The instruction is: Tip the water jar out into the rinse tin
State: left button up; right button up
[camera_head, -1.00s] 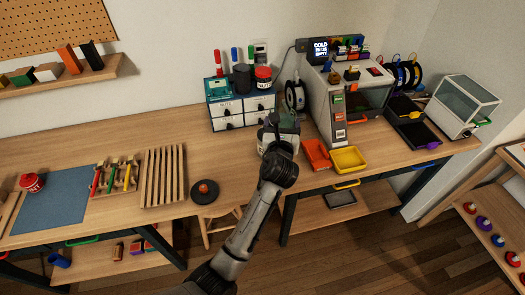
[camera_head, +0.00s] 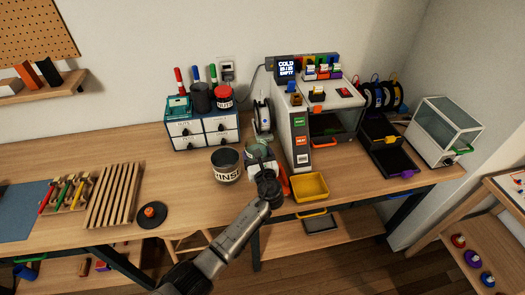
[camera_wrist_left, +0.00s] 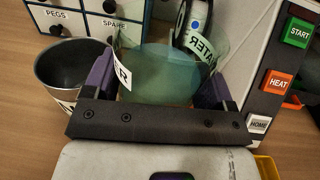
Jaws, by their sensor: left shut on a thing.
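The rinse tin (camera_head: 226,172), a grey metal can with a white label, stands upright on the bench, open at the top. It also shows at the left of the left wrist view (camera_wrist_left: 62,72), and looks empty inside. My left gripper (camera_head: 262,163) is just right of the tin, its purple fingers (camera_wrist_left: 160,82) shut on the water jar (camera_wrist_left: 160,75). The jar is clear with a blue-green tint and a white WATER label. It shows small in the head view (camera_head: 259,150), partly hidden by the gripper. I cannot tell its exact tilt. My right gripper is out of view.
A drawer unit (camera_head: 203,132) with a dark cup and red pot stands behind the tin. The printer (camera_head: 300,130) rises close at the right of my gripper, with a yellow tray (camera_head: 310,188) in front. A black disc (camera_head: 152,214) lies left; bench between is clear.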

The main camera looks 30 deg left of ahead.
pick_arm(q)
jog(key=shift+s+a+f, duration=0.15)
jog(key=shift+a+f, duration=0.05)
jog(key=shift+f, duration=0.2)
jog(key=shift+f+b, duration=0.3)
jog(key=shift+b, duration=0.3)
jog(key=shift+d+f+b, duration=0.2)
jog(key=shift+f+b, duration=0.5)
jog(key=shift+b, duration=0.15)
notch_tip(320, 180, down, 2)
jog(key=shift+f+b, duration=0.1)
jog(key=shift+b, duration=1.05)
jog(key=shift+a+r+n+p, duration=0.15)
jog(key=shift+r+n+p, duration=0.2)
jog(key=shift+r, duration=0.2)
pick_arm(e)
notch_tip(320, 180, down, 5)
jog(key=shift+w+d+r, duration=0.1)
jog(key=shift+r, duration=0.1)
pick_arm(q)
jog(key=shift+a+n+g+p, duration=0.2)
jog(key=shift+n+g+p, duration=0.1)
jog(key=shift+n+p, duration=0.2)
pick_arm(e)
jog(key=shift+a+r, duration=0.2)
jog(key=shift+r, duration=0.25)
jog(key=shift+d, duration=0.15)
